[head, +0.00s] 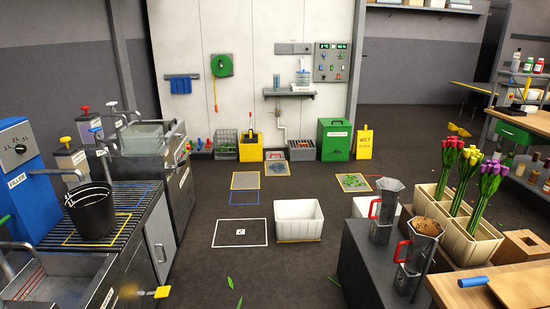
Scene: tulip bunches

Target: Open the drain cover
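Several flat square panels lie on the dark floor in the middle distance, and I cannot tell for sure which is the drain cover. A plain grey panel with a yellow edge (245,180) lies on the left, just above an empty blue outline (244,198). Behind it is a grey-blue panel (277,169) with a small red part at its far edge. To the right is a yellow-edged panel (354,182) with green bits on it, perhaps leaves. Neither of my grippers shows in the head view.
A white bin (298,219) stands mid-floor beside a white-outlined square (241,233). A black bucket (90,211) stands on the left counter. Tulips (465,175) and metal jugs (384,210) stand at right. A yellow wet-floor sign (364,142) is at the back. Floor between is mostly clear.

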